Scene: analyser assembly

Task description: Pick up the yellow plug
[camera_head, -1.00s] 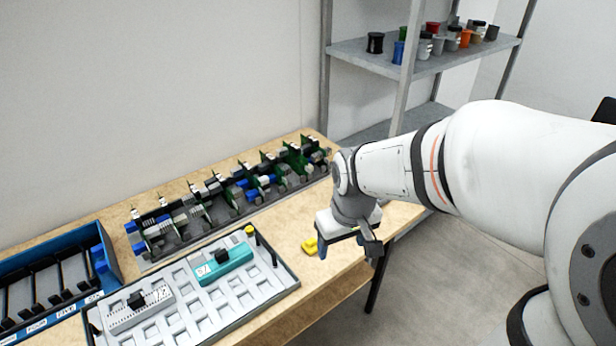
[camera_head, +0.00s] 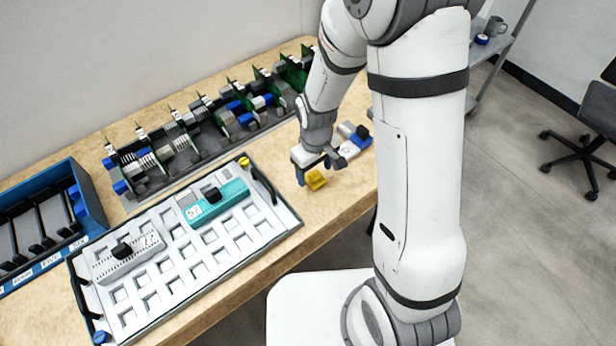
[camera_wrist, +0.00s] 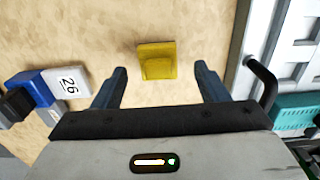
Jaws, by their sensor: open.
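The yellow plug (camera_head: 316,180) lies on the wooden table, to the right of the white tray. In the wrist view the yellow plug (camera_wrist: 157,60) sits ahead of my gripper, roughly centred between the fingers and a little beyond their tips. My gripper (camera_head: 318,175) is low over the table close to the plug. In the wrist view my gripper (camera_wrist: 161,73) is open and empty, one dark finger to each side. I cannot tell its exact height above the table.
The white tray (camera_head: 270,232) with black handles holds a teal block (camera_head: 220,205) and a grey block (camera_head: 128,258). A blue-and-white block marked 26 (camera_wrist: 66,83) lies beside my gripper. A rack of green boards (camera_head: 190,140) stands behind; a blue bin (camera_head: 90,205) is left.

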